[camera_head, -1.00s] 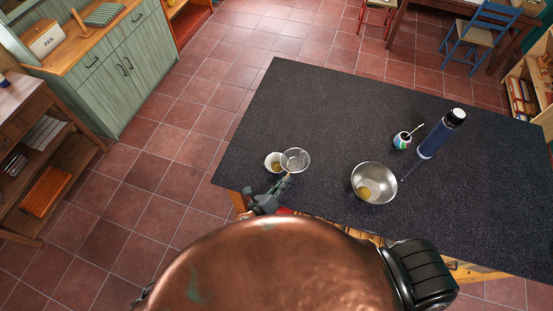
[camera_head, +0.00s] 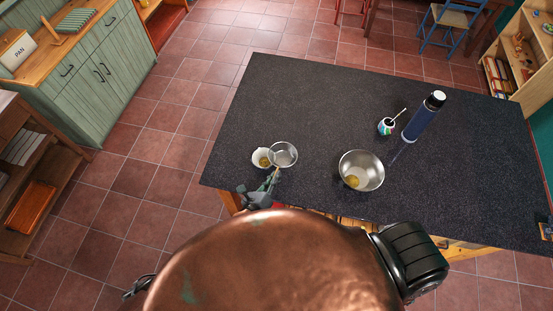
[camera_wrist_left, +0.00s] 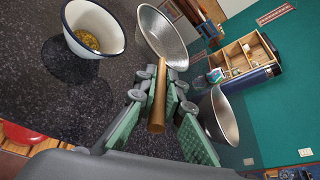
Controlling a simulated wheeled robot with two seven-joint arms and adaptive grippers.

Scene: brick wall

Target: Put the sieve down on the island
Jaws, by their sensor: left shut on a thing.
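The sieve (camera_head: 284,153) is a small round metal mesh basket with a narrow handle. It is over the near left part of the dark speckled island (camera_head: 310,110), beside a small white bowl (camera_head: 257,153). My left gripper (camera_head: 274,177) is shut on its handle. In the left wrist view the green-padded fingers (camera_wrist_left: 158,112) close around the brown handle, and the sieve's basket (camera_wrist_left: 160,38) points away from them. I cannot tell whether the basket touches the island top. My right gripper is not in view.
The white bowl, with yellow contents, is close left of the sieve. A steel bowl (camera_head: 373,166) stands to the right, also with something yellow inside. A small patterned cup (camera_head: 386,127) and a blue flask (camera_head: 420,122) stand farther right. The island's back and middle are clear.

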